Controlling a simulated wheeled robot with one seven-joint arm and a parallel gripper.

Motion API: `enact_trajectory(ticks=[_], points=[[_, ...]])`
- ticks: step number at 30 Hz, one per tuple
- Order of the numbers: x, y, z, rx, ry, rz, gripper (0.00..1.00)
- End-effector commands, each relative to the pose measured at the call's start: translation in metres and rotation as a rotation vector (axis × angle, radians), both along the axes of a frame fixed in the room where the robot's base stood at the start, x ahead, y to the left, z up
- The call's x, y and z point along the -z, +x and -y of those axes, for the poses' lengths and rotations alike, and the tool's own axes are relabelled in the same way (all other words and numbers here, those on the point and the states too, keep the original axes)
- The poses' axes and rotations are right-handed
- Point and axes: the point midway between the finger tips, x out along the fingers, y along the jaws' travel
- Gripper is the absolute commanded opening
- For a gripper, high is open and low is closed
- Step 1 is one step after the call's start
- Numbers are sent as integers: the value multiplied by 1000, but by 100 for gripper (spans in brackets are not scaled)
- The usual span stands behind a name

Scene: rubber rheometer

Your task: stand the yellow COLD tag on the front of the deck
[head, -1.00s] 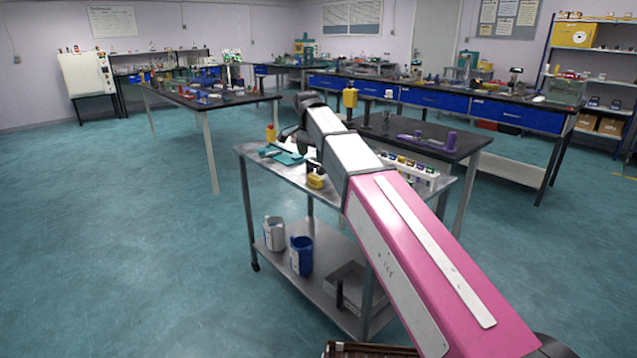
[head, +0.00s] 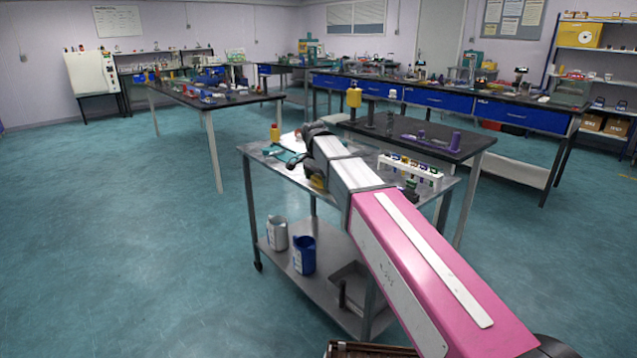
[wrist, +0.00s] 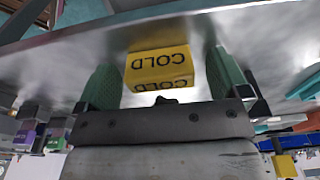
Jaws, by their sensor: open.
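The yellow COLD tag (wrist: 160,66) is a small block in the wrist view, its lettering upside down there. It sits on shiny metal between the two green fingers of my gripper (wrist: 160,78). The fingers are open, with a gap showing on each side of the tag. In the head view the tag (head: 318,182) is partly covered by my arm, on the top of the metal cart (head: 272,178). I cannot tell which surface is the deck.
On the cart top are a yellow-orange bottle (head: 275,133), a teal item (head: 279,152) and a white rack of coloured pieces (head: 410,170). A white pail (head: 277,233) and a blue pail (head: 303,255) stand on its lower shelf. A black-topped table (head: 440,146) is close behind.

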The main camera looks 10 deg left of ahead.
Motion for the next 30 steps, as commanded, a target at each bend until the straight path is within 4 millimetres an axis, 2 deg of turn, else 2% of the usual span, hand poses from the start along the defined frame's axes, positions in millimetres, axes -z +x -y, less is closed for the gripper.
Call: enact_trajectory(ticks=[3,5,6,8,9,11,12,22,30], points=[[0,0,0,0,0,0,94],[0,0,0,0,0,0,77],[0,0,0,0,0,0,64],[0,0,0,0,0,0,45],[0,0,0,0,0,0,41],[0,0,0,0,0,0,41],[-1,0,0,0,0,0,37],[-5,0,0,0,0,0,37],[-35,1,-1,0,0,1,37]])
